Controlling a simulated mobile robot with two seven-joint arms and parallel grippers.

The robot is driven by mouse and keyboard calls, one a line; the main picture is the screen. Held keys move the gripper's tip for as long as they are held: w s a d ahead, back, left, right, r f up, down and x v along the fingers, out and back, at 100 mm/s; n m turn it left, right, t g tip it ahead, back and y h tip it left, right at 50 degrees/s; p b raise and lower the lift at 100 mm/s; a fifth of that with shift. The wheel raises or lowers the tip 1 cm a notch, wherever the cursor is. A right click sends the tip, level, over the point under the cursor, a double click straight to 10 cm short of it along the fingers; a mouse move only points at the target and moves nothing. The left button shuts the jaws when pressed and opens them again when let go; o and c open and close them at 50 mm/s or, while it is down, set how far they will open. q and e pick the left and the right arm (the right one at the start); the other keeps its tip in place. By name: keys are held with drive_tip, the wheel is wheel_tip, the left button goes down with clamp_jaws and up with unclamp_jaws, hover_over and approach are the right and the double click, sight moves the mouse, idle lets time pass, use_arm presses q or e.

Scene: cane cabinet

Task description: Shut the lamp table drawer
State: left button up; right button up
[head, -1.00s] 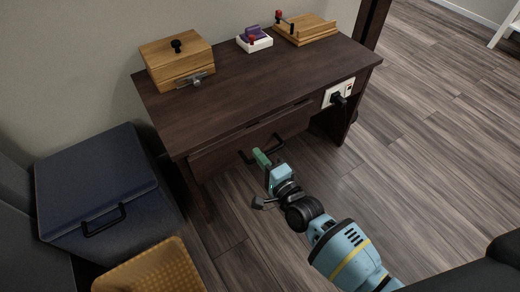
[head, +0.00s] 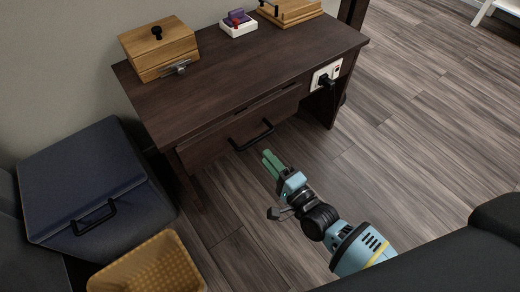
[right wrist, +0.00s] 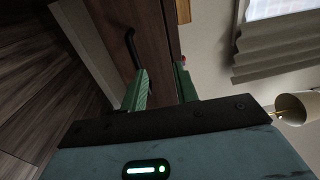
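The lamp table (head: 215,85) is dark brown wood. Its drawer (head: 215,142) is below the top, with a black bar handle (head: 252,136) on its front. The drawer front seems to stand slightly forward of the table's edge; I cannot tell exactly how far. My right gripper (head: 271,160) is in front of and just below the handle, apart from it in the head view. In the right wrist view its green fingers (right wrist: 160,88) are spread with nothing between them, and the handle (right wrist: 132,48) shows past the left finger. My left gripper is out of view.
A wooden box (head: 157,48), a white tray (head: 238,28) and a wooden stand (head: 290,10) are on the table. A socket box (head: 326,75) is on its right side. A dark blue chest (head: 90,185) and yellow basket (head: 150,268) stand at left. The right floor is clear.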

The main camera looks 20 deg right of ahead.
drive_tip(key=t+b, duration=0.1)
drive_tip(key=b, duration=0.4)
approach(257, 139)
drive_tip(key=w, duration=0.1)
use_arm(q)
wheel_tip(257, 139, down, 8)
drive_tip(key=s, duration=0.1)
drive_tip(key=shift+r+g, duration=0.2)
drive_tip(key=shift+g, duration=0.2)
use_arm(e)
drive_tip(key=shift+w+a+f+y, duration=0.2)
drive_tip(key=shift+w+f+y, duration=0.15)
drive_tip(key=shift+w, duration=0.25)
drive_tip(key=shift+w+r, duration=0.1)
drive_tip(key=b+x, duration=0.2)
drive_tip(key=x, duration=0.5)
drive_tip(key=shift+w+a, duration=0.1)
drive_tip(key=shift+w, duration=0.15)
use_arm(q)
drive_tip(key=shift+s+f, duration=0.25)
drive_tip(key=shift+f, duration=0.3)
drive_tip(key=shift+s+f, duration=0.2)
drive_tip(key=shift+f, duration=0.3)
